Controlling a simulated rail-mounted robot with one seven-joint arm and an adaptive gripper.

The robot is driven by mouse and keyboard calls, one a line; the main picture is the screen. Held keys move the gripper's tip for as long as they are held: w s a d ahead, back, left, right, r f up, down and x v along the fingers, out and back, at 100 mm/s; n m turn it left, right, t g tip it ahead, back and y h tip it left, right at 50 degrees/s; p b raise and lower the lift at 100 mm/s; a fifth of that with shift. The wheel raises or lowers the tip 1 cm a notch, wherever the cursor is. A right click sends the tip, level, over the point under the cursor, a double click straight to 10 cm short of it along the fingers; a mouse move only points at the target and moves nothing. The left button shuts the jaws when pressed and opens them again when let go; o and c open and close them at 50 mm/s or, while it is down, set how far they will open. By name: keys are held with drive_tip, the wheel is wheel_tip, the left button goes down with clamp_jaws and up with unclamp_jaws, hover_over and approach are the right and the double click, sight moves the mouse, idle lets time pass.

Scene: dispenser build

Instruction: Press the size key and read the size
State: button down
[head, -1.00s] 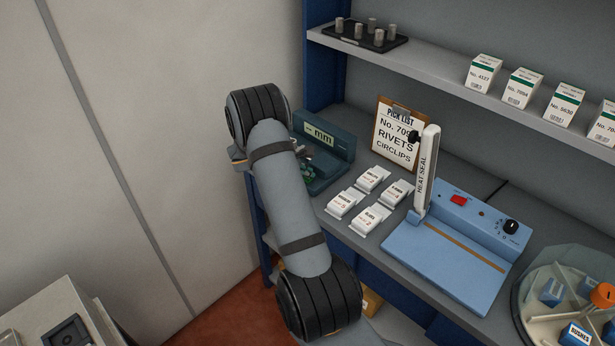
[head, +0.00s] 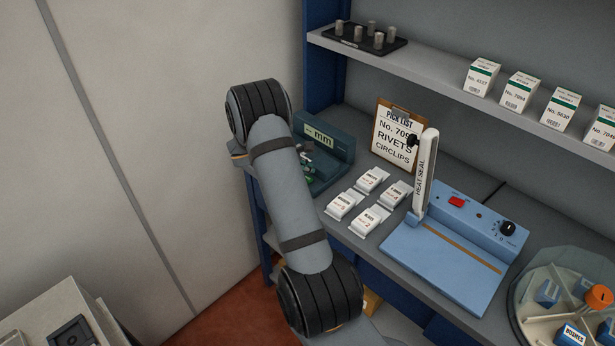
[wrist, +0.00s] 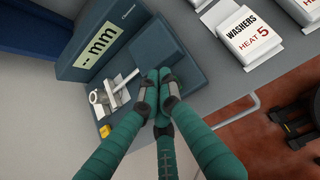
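The dark teal measuring device (head: 335,152) stands at the left end of the bench, partly hidden by my arm. Its pale display (wrist: 101,46) shows a dash mark and "mm", with no digits legible. In the wrist view, a metal clamp-like part (wrist: 112,96) sits on the device's base, beside a small yellow piece (wrist: 105,131). I cannot tell which part is the size key.
White labelled packets (head: 371,179) lie right of the device; one reads WASHERS HEAT 5 (wrist: 248,36). A pick list (head: 397,135) stands behind. A blue heat sealer (head: 445,250) with a raised white arm and a round carousel (head: 530,320) are further right.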

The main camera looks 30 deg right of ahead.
drive_tip(key=shift+r+p, duration=1.55)
drive_tip(key=shift+r, duration=0.65)
drive_tip(key=shift+f, duration=0.1)
